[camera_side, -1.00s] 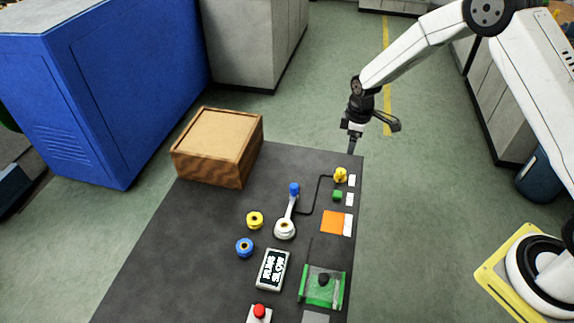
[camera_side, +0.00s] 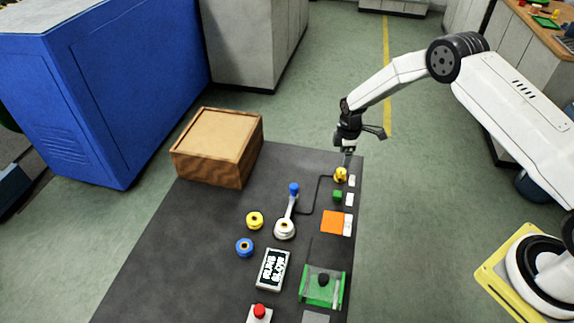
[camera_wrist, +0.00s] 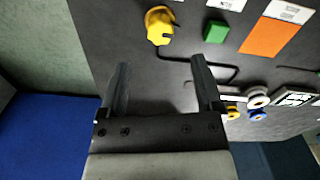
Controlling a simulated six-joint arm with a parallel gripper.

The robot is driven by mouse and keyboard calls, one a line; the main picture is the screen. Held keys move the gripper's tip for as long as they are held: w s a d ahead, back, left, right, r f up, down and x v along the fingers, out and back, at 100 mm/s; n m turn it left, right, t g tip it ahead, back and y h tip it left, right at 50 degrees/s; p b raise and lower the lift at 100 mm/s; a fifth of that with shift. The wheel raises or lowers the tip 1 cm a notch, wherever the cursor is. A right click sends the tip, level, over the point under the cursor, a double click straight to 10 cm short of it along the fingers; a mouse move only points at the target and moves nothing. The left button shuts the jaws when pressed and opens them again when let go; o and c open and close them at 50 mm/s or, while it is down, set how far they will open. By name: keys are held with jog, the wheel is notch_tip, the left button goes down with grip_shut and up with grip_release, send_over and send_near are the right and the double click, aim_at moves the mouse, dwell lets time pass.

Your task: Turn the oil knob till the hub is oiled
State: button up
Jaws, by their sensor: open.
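The oil knob, taken to be the yellow knob (camera_side: 340,175), stands at the far right end of the dark table. It also shows at the top of the wrist view (camera_wrist: 159,27), beyond my fingertips. A thin black line runs from it toward a blue-tipped piece (camera_side: 294,188) by the hub. The hub, a pale round part (camera_side: 284,230), sits mid-table; it also shows at the right of the wrist view (camera_wrist: 257,98). I cannot tell whether it is oiled. My gripper (camera_side: 346,161) points down just behind the knob. Its two fingers (camera_wrist: 160,64) are apart and empty.
A green block (camera_side: 337,196) and an orange square (camera_side: 333,222) lie near the knob. Yellow (camera_side: 255,220) and blue (camera_side: 244,247) spools, a text display (camera_side: 272,269), a green-framed unit (camera_side: 322,287) and a red button (camera_side: 260,310) stand nearer. A wooden box (camera_side: 218,147) stands far left.

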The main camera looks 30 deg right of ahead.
aim_at(342, 171)
jog(key=shift+f, duration=3.6)
jog(key=shift+c, duration=0.3)
grip_shut()
